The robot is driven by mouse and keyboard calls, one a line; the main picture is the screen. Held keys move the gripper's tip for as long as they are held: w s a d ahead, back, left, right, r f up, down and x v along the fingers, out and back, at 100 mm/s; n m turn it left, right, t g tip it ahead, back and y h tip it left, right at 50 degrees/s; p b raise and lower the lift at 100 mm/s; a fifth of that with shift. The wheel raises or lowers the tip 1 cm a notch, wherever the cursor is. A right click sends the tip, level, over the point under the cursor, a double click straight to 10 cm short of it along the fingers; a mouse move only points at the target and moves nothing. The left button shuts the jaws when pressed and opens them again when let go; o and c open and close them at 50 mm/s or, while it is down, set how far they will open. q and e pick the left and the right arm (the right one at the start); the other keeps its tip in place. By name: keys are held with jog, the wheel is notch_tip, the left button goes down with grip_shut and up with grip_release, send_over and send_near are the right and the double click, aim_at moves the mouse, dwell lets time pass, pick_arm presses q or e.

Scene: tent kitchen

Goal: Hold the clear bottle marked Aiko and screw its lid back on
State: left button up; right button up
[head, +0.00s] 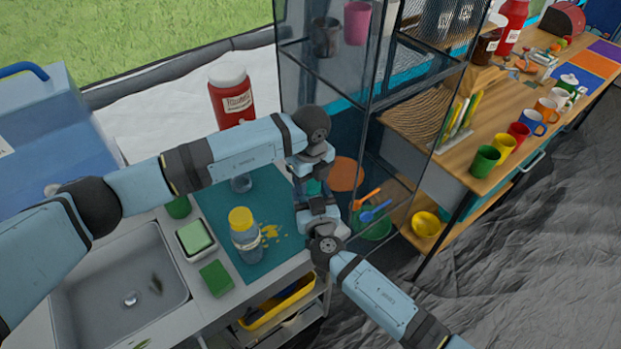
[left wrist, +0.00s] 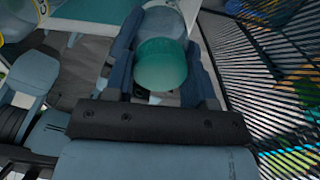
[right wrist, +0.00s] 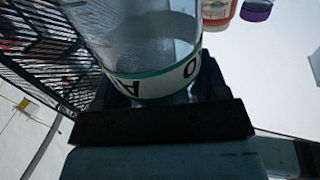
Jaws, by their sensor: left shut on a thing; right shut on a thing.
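My left gripper (left wrist: 160,85) is shut on a round teal lid (left wrist: 160,64), which sits between its fingers in the left wrist view. My right gripper (right wrist: 160,95) is shut on the clear bottle (right wrist: 148,40). The bottle's white label with teal edges and dark letters shows in the right wrist view. In the head view the two grippers meet above the mat, left (head: 309,176) above right (head: 318,207), and mostly hide the bottle. A pale round part shows just beyond the lid in the left wrist view. I cannot tell whether lid and bottle touch.
A jar with a yellow lid (head: 244,236) stands on the teal mat (head: 215,205) beside yellow bits. A sink (head: 125,275), sponge tray (head: 194,240) and green sponge (head: 216,279) are left. A dark mesh shelf (head: 370,90) stands close behind the grippers.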

pick_arm(q)
jog(key=m, duration=0.9)
jog(key=shift+m, duration=0.4)
jog(key=o, duration=1)
jog(key=shift+r, duration=2.25)
